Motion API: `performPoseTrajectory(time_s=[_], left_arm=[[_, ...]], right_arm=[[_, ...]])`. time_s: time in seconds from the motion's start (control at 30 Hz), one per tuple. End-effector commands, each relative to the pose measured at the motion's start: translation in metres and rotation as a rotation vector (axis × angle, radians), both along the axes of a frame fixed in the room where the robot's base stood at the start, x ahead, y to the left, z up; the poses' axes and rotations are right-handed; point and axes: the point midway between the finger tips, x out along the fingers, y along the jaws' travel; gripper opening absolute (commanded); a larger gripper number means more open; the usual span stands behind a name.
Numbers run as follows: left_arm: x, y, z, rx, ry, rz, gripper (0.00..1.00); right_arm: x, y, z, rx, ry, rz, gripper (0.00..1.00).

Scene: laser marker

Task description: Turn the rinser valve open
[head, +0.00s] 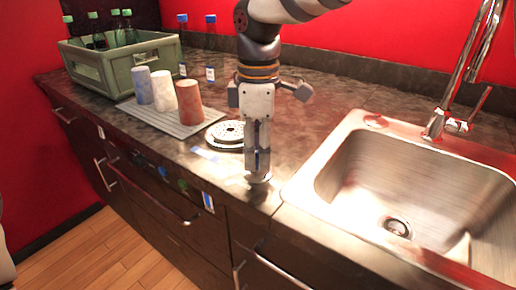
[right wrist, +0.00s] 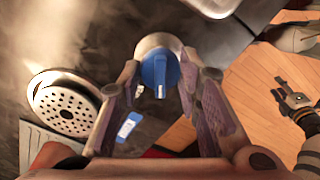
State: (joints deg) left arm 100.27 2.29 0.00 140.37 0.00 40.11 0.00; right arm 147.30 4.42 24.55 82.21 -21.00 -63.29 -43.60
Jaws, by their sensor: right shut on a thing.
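The rinser (head: 228,133) is a round metal disc with holes, set on the counter left of the sink; it also shows in the right wrist view (right wrist: 65,103). Beside it, near the counter's front edge, stands the valve, a blue knob (right wrist: 158,73) on a round metal base (head: 258,178). My right gripper (head: 257,163) points down over the valve and is shut on the blue knob, with one finger on each side. The fingers hide most of the knob in the head view. My left gripper (right wrist: 297,100) shows at the right of the right wrist view, away from the counter; its jaw state is unclear.
The steel sink (head: 345,150) and faucet (head: 440,120) are at the right. A drip mat (head: 190,122) with three cups, a green crate (head: 72,62) with bottles, and two more bottles stand at the back left. A small blue and white label (right wrist: 127,128) lies near the valve.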

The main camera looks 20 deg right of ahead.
Motion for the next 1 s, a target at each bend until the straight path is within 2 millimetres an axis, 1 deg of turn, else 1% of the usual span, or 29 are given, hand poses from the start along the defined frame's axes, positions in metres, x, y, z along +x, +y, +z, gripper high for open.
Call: performPoseTrajectory(time_s=[0.3, 0.5, 0.73, 1.0], left_arm=[[-0.0006, 0.0000, -0.0004, 0.000, 0.002, 0.000, 0.40], [-0.0006, 0.0000, -0.0005, 0.000, 0.002, 0.000, 0.40], [-0.0007, 0.0000, -0.0005, 0.000, 0.003, 0.000, 0.40], [-0.0007, 0.0000, -0.0006, 0.000, 0.003, 0.000, 0.40]], right_arm=[[-0.0011, 0.0001, -0.0025, -0.003, 0.006, -0.279, 0.04], [-0.0013, 0.0000, -0.0027, -0.003, 0.008, -0.416, 0.04], [-0.0014, 0.0002, -0.0028, -0.003, 0.008, -0.522, 0.04], [-0.0016, 0.0006, -0.0031, -0.002, 0.009, -0.573, 0.04]])
